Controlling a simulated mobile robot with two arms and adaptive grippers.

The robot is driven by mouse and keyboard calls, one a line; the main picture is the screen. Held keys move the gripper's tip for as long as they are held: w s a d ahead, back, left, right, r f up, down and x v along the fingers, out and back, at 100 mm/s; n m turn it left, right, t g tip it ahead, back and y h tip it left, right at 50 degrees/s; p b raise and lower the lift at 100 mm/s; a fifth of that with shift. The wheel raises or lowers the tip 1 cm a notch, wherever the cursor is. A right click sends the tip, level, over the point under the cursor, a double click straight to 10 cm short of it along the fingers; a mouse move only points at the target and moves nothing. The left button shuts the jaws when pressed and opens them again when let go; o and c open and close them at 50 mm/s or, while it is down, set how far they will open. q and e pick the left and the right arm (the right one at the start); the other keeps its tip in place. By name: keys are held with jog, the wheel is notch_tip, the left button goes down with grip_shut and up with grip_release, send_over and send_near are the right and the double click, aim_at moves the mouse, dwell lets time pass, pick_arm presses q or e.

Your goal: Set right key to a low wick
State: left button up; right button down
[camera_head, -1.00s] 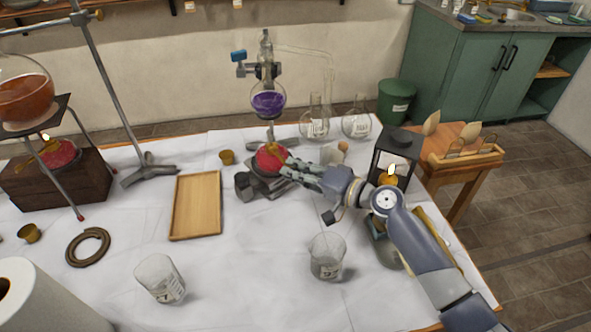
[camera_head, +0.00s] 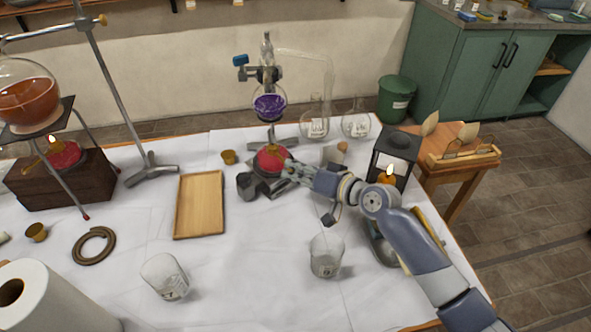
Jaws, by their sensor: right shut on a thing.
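The right burner is a round red spirit lamp (camera_head: 270,159) under the flask of purple liquid (camera_head: 269,105). My right gripper (camera_head: 287,172) reaches in from the right at the lamp's right side. It is shut on the lamp's key, which its fingers hide. I cannot make out the key's angle or a flame on this lamp. The left burner, another red lamp (camera_head: 64,156), stands on a dark wooden block (camera_head: 62,185) with a small yellow flame, under the flask of orange liquid (camera_head: 28,100). My left gripper is not in view.
A wooden tray (camera_head: 181,233) lies left of the right burner. Glass beakers (camera_head: 326,258) (camera_head: 165,276) stand at the front. A black lantern with a lit candle (camera_head: 388,174) stands close behind my right forearm. Clear flasks (camera_head: 355,124) stand at the back.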

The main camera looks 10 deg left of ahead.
jog(key=c, duration=1.7)
grip_release()
jog(key=shift+d, duration=0.15)
jog(key=v, duration=1.1)
jog(key=shift+s+d+r, duration=0.2)
jog(key=shift+d, duration=0.05)
